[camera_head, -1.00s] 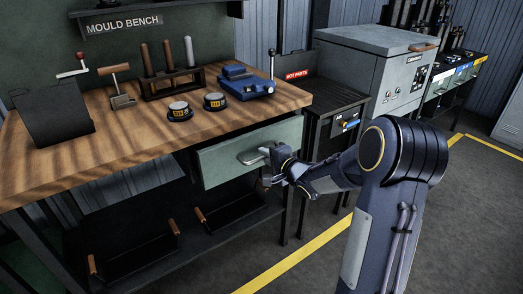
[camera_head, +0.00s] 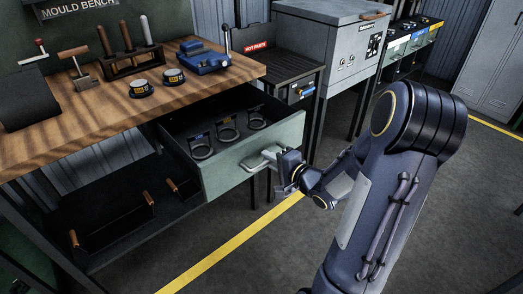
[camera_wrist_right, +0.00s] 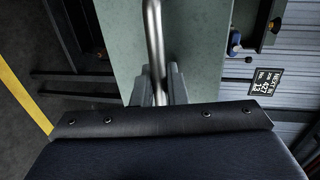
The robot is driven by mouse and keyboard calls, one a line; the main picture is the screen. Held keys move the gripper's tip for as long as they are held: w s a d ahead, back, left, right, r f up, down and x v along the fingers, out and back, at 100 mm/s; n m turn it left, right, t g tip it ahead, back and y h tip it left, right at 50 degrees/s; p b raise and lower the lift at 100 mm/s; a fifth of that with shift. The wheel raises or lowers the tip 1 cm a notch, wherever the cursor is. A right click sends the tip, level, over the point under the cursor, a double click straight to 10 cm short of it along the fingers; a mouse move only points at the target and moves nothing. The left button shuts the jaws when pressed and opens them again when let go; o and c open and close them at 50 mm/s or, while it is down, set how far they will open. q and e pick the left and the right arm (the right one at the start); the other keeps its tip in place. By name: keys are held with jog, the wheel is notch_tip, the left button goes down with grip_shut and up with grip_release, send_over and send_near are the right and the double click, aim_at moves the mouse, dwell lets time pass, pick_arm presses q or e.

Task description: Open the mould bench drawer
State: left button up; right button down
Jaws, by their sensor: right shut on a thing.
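The mould bench drawer (camera_head: 222,172) stands pulled out from under the wooden bench top (camera_head: 110,105). Its front panel is pale green, and several dark ring-shaped parts (camera_head: 228,132) lie inside it. My right gripper (camera_head: 280,163) is at the drawer front, shut on the metal bar handle (camera_head: 258,160). In the right wrist view the handle (camera_wrist_right: 154,40) runs down between the two fingers (camera_wrist_right: 160,88) against the green panel (camera_wrist_right: 120,50). My left gripper is not in view.
On the bench top are two round dark pucks (camera_head: 142,88), a blue device (camera_head: 203,58) and a rack of wooden-handled tools (camera_head: 130,60). A hot parts stand (camera_head: 290,75) is just right of the drawer. A lower shelf holds dark trays (camera_head: 115,220). The floor in front is clear.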

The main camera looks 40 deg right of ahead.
jog(key=shift+s, duration=0.6)
jog(key=c, duration=1.5)
grip_release()
jog(key=p+v, duration=0.1)
jog(key=v, duration=0.6)
jog(key=shift+s+d, duration=0.1)
jog(key=shift+s, duration=0.3)
